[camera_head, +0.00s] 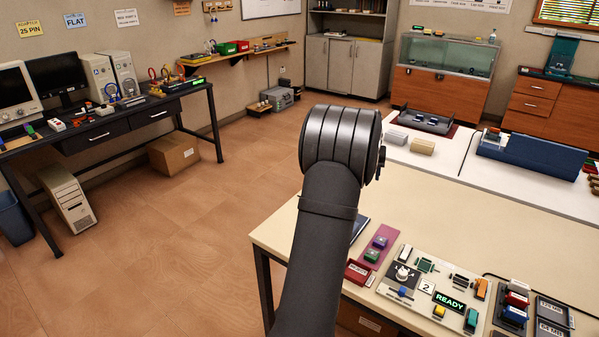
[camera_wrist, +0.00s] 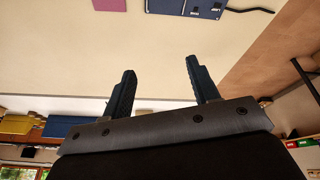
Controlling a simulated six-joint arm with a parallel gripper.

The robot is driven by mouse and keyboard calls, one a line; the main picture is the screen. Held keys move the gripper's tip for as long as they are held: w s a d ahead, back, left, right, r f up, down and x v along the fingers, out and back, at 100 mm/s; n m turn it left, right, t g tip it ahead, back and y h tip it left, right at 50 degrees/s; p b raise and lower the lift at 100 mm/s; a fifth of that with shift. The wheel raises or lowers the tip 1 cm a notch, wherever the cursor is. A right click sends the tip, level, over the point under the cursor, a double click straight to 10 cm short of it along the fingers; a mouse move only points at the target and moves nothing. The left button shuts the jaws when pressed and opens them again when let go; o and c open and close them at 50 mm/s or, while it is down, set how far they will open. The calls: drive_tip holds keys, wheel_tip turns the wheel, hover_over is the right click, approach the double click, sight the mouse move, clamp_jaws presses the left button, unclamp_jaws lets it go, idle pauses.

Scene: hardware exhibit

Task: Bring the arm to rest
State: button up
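My gripper (camera_wrist: 160,88) shows in the wrist view as two dark blue fingers standing well apart, with nothing between them. The wrist view looks over a pale table surface, which seems upside down there. In the head view my dark arm rises in front of the cream table (camera_head: 480,215), near its left edge. The gripper's fingers are hidden in the head view.
On the table's near side are a board with a READY display (camera_head: 449,302), a red box (camera_head: 357,272) and a purple mat (camera_head: 385,236). A blue case (camera_head: 532,155) stands farther back. A dark desk (camera_head: 110,130) with computers stands at left. The floor between is mostly clear.

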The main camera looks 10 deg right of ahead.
drive_tip(key=o, duration=0.9)
drive_tip(key=s+a+r+n, duration=0.2)
drive_tip(key=a+r+n, duration=0.3)
drive_tip(key=shift+s+r+t, duration=0.3)
drive_tip(key=shift+s+r, duration=0.05)
drive_tip(key=s+a+r+n+y, duration=0.1)
drive_tip(key=s+a+r+n, duration=0.55)
drive_tip(key=a+n, duration=0.25)
drive_tip(key=a+x, duration=0.1)
drive_tip(key=x, duration=0.8)
drive_tip(key=shift+w+d+f+t, duration=0.25)
drive_tip(key=shift+w+d+t, duration=0.15)
drive_tip(key=shift+w, duration=0.05)
drive_tip(key=shift+r, duration=0.1)
drive_tip(key=d+v, duration=0.1)
drive_tip(key=v, duration=0.8)
drive_tip(key=shift+s+a+r, duration=0.2)
drive_tip(key=shift+a+r, duration=0.2)
drive_tip(key=shift+a, duration=0.05)
drive_tip(key=shift+c, duration=0.2)
